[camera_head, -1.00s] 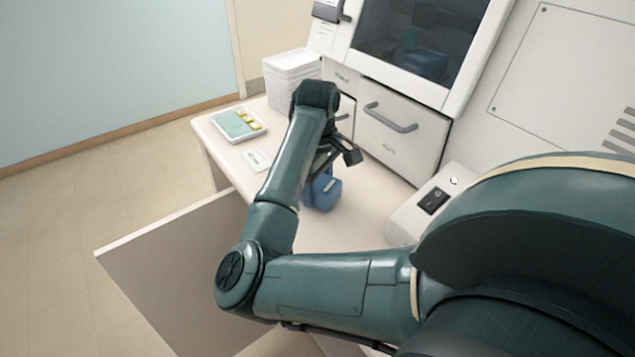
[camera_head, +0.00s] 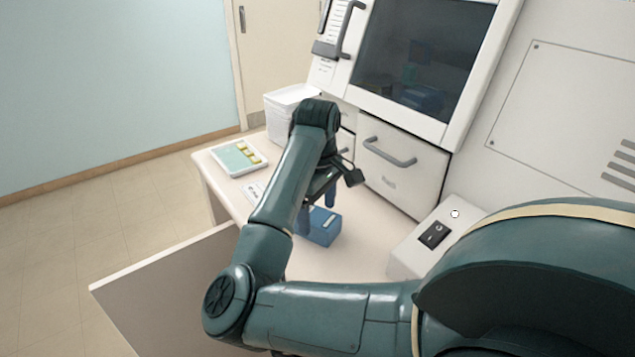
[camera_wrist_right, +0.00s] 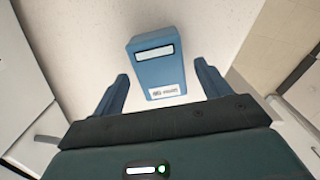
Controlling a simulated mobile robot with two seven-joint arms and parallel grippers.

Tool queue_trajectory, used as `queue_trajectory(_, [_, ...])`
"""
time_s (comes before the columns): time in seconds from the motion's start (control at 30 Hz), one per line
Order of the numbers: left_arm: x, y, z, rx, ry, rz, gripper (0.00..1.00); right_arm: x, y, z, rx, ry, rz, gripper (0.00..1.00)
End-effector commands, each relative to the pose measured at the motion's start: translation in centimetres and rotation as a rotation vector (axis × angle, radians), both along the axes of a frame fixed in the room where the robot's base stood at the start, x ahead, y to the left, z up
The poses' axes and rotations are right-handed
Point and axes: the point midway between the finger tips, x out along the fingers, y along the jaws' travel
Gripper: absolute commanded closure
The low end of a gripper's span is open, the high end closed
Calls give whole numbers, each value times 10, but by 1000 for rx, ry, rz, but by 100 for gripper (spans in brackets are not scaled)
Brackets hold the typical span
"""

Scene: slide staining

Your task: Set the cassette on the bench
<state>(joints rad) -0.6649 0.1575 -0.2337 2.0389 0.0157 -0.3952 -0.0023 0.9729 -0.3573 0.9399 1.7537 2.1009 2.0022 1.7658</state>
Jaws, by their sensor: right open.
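The blue cassette (camera_head: 321,228) stands on the pale bench (camera_head: 360,245), partly hidden behind my right arm in the head view. In the right wrist view the cassette (camera_wrist_right: 157,64) shows whole, with a pale window and a white printed label. My right gripper (camera_wrist_right: 163,88) is open, one blue finger on each side of the cassette's near end, with gaps between. In the head view the right gripper (camera_head: 318,208) is just above the cassette, its fingers partly hidden by the arm. My left gripper is not in view.
A white cabinet with a dark window (camera_head: 420,60) and a handled drawer (camera_head: 400,175) stands behind the bench. A stack of white trays (camera_head: 290,112) and a green-and-white tray (camera_head: 238,158) are at the far left. A switch box (camera_head: 432,236) is on the right.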

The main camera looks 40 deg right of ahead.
Motion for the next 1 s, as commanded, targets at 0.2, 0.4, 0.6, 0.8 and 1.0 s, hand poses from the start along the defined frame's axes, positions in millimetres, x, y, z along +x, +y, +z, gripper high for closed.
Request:
queue_trajectory(0.2, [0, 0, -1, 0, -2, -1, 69, 2, 1, 49, 3, -7, 2, 24])
queue_trajectory(0.4, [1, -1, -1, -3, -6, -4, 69, 1, 1, 79, 2, -3, 1, 24])
queue_trajectory(0.6, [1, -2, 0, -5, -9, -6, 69, 0, 0, 91, 1, -1, 2, 24])
queue_trajectory(0.8, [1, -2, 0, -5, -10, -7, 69, 0, 0, 92, 1, 1, 2, 24])
queue_trajectory(1.0, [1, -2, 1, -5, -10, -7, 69, 0, 0, 92, 1, 1, 2, 24])
